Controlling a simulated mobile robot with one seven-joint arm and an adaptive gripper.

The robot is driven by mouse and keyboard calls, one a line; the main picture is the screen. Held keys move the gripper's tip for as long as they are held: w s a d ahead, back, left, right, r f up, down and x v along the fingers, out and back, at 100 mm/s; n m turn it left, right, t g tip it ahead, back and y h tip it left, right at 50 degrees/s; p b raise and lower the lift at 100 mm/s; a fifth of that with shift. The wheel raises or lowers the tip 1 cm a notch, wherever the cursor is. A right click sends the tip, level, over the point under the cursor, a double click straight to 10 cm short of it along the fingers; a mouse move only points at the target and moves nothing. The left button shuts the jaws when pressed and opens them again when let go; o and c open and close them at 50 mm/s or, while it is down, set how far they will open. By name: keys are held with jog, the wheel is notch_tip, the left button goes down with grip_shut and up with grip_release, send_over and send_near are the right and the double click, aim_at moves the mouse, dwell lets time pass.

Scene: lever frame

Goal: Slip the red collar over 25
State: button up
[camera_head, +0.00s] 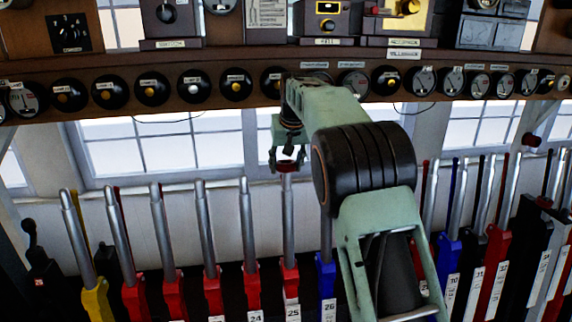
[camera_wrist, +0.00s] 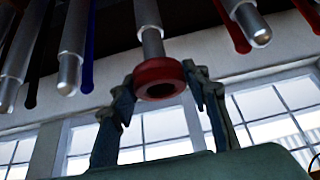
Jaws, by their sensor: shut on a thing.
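Lever 25 (camera_head: 289,225) has a silver handle, a red lower part and a white "25" label. It stands nearly upright in the row. My gripper (camera_head: 287,162) is right above its top end. The gripper is shut on the red collar (camera_head: 287,168), a thick ring. In the wrist view the collar (camera_wrist: 158,68) sits between the two fingers of my gripper (camera_wrist: 160,78), its dark hole facing the camera. The shaft of the lever (camera_wrist: 151,42) runs up to the collar's far side, in line with it. The lever's tip is hidden, so I cannot tell whether it is inside the hole.
Lever 24 (camera_head: 248,225) stands close on the left and the blue lever 26 (camera_head: 326,280) close on the right, partly behind my arm. A shelf with round dials (camera_head: 194,86) runs above the levers. Windows (camera_head: 165,145) are behind.

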jog(key=shift+s+f+b, duration=0.15)
jog(key=shift+f+b, duration=0.65)
jog(key=shift+f, duration=0.1)
jog(key=shift+s+f+b, duration=0.15)
jog(key=shift+f+b, duration=0.6)
jog(key=shift+f, duration=0.15)
jog(key=o, duration=1.2)
jog(key=shift+o, duration=0.7)
jog(key=shift+p+v, duration=1.6)
jog(key=shift+v, duration=2.9)
jog(key=shift+s, duration=0.1)
